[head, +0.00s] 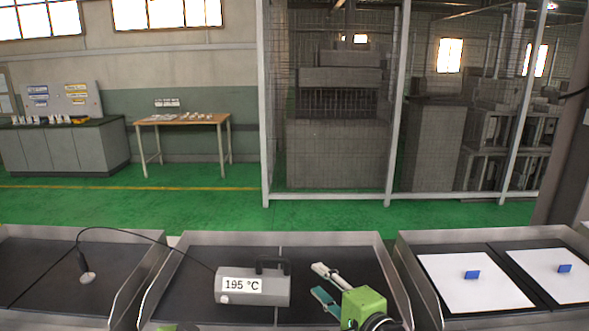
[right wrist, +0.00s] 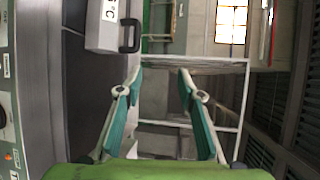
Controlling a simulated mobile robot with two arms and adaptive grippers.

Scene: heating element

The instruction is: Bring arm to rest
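My right gripper (head: 322,283) is over the middle tray (head: 190,290), to the right of the grey heating box. In the right wrist view its two fingers (right wrist: 160,82) stand apart with nothing between them. The heating box (head: 252,299) reads 195 °C and has a black handle (head: 273,263); it also shows in the right wrist view (right wrist: 103,38), beyond the fingers and apart from them. A black cable runs from the box to a probe with a pale round end (head: 88,278) in the left tray. My left gripper does not show; only a bit of green is at the bottom edge.
The right tray (head: 410,275) holds two white sheets (head: 450,270), each with a small blue block (head: 472,275). Raised metal walls divide the trays. Behind are green floor, a wooden table (head: 185,120), a grey cabinet (head: 65,145) and a mesh cage (head: 335,150).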

